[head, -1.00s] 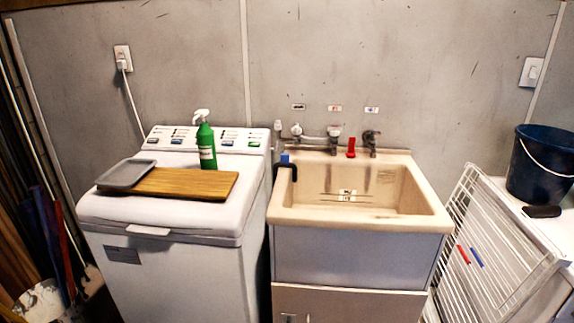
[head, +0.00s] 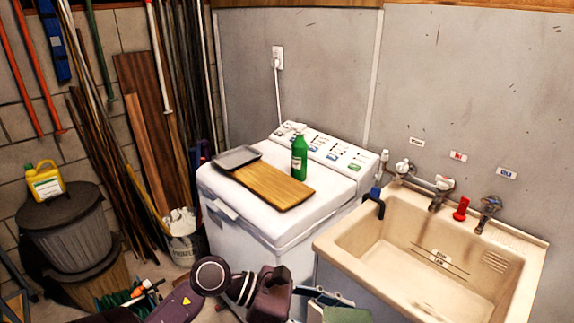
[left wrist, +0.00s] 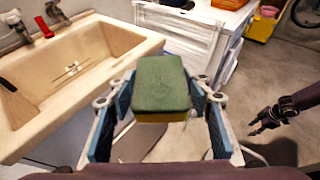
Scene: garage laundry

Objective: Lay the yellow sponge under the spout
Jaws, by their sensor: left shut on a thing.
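The sponge (left wrist: 161,86) has a green upper face and a yellow layer below. My left gripper (left wrist: 160,120) is shut on it, with blue-padded fingers at both sides, near the sink's front edge. In the head view the sponge's green face (head: 345,314) shows at the bottom edge, with my left gripper (head: 312,305) partly cut off. The beige sink (head: 350,258) has a wall tap with a spout (head: 437,202) over its back edge; the visible basin floor is bare. My right gripper (left wrist: 264,121) hangs away from the sink; its jaws are too small to judge.
A white washing machine (head: 235,185) left of the sink carries a wooden board (head: 270,185), a grey tray (head: 237,157) and a green bottle (head: 299,158). A red object (head: 461,209) and another tap (head: 488,210) stand at the sink's back.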

